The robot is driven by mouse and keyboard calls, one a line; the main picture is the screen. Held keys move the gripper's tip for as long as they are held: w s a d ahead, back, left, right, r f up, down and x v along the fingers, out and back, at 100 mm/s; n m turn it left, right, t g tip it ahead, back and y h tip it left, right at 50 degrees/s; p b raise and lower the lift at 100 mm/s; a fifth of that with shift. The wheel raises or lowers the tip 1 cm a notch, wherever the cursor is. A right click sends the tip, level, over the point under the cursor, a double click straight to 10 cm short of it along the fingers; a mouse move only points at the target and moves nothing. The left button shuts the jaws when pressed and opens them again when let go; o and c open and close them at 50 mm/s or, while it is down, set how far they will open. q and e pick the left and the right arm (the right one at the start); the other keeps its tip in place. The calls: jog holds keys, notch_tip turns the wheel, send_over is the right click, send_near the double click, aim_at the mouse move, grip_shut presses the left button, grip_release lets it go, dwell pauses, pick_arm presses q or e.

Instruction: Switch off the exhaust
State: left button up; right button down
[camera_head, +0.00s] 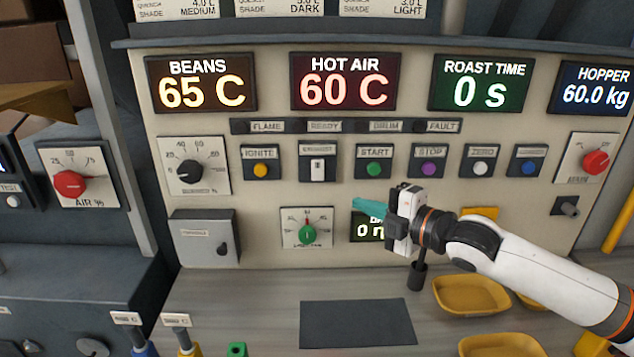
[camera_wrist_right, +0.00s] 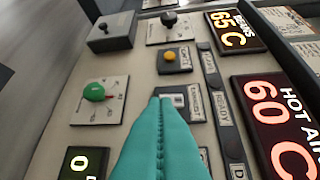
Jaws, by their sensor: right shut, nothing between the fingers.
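A white rocker-type switch (camera_head: 317,168) sits on a dark plate in the panel's button row, between the yellow ignite button and the green start button. Its label is too small to read surely, but may say exhaust. In the right wrist view the switch plate (camera_wrist_right: 180,100) is partly hidden behind my fingers. My right gripper (camera_head: 356,203) is shut and empty, its teal fingers pointing left, below and right of the switch in the head view. In the wrist view its fingertips (camera_wrist_right: 160,99) overlap the switch plate; whether they touch it is unclear. My left gripper is not in view.
The yellow ignite button (camera_head: 260,170), green start button (camera_head: 375,168) and purple stop button (camera_head: 429,168) flank the switch. A green knob (camera_head: 307,234) lies below it and a black knob (camera_head: 189,171) to the left. Yellow trays (camera_head: 470,308) stand on the counter.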

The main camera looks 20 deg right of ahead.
jog(key=p, duration=0.5)
send_near(318, 170)
jog(key=w+a+f, duration=0.3)
jog(key=w+a, duration=0.1)
jog(key=a, duration=0.1)
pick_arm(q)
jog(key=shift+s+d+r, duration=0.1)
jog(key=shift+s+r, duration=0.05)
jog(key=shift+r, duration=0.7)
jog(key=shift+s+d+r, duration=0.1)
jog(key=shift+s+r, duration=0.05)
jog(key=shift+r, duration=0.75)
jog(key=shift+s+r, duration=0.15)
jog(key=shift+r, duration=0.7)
pick_arm(e)
jog(key=shift+w+d+f, duration=0.1)
jog(key=shift+w+d, duration=0.3)
jog(key=shift+w, duration=0.15)
